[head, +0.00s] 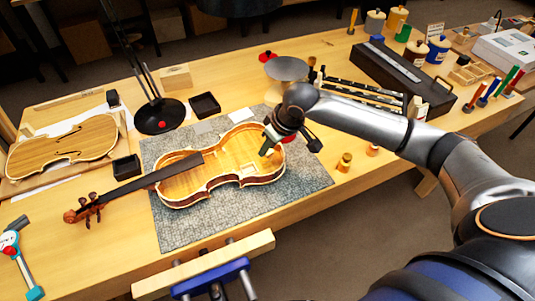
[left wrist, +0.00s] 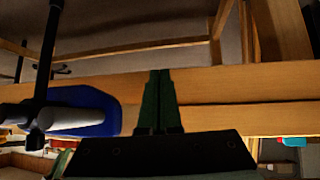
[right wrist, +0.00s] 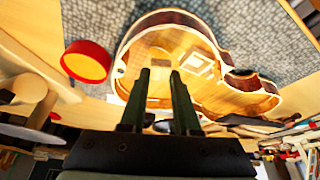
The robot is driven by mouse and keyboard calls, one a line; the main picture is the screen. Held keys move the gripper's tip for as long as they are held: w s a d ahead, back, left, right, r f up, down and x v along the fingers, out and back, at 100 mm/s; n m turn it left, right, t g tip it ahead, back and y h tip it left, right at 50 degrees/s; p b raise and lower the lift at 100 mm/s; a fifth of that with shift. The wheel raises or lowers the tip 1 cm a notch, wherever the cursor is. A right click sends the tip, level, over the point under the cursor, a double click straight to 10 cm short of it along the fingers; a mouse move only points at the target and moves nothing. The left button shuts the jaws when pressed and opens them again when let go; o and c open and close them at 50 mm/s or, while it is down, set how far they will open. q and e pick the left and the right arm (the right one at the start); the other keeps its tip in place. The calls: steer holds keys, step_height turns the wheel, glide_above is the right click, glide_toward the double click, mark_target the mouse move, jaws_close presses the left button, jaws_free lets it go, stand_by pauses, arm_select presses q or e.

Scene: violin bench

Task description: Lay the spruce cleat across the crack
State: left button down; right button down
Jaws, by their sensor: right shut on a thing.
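The open violin body (head: 190,185) lies on the grey mat with its wooden inside facing up. It also shows in the right wrist view (right wrist: 235,95). My right gripper (head: 268,148) is over its wide right end, fingers pointing down into the body. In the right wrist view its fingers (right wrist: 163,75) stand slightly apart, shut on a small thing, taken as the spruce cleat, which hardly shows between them. I cannot make out the crack. A pale rectangular patch (right wrist: 197,62) shows inside the body. My left gripper (left wrist: 160,75) has its fingers together, empty, near the bench's front edge.
The grey mat (head: 300,185) has bare room right of the violin. A separate violin plate (head: 60,150) lies at left. A round metal dish (head: 286,68), a black lamp base (head: 160,115) and a black toolbox (head: 405,75) stand behind. A blue vise (head: 212,280) is at the front.

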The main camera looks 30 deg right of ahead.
mark_target(270, 152)
steer(key=shift+w+a+f, duration=0.1)
steer(key=shift+w+f, duration=0.15)
steer(key=shift+f, duration=1.55)
steer(key=shift+f, duration=0.15)
steer(key=c, duration=0.9)
jaws_free()
steer(key=p+v, duration=0.1)
steer(key=v, duration=1.1)
steer(key=shift+r, duration=0.25)
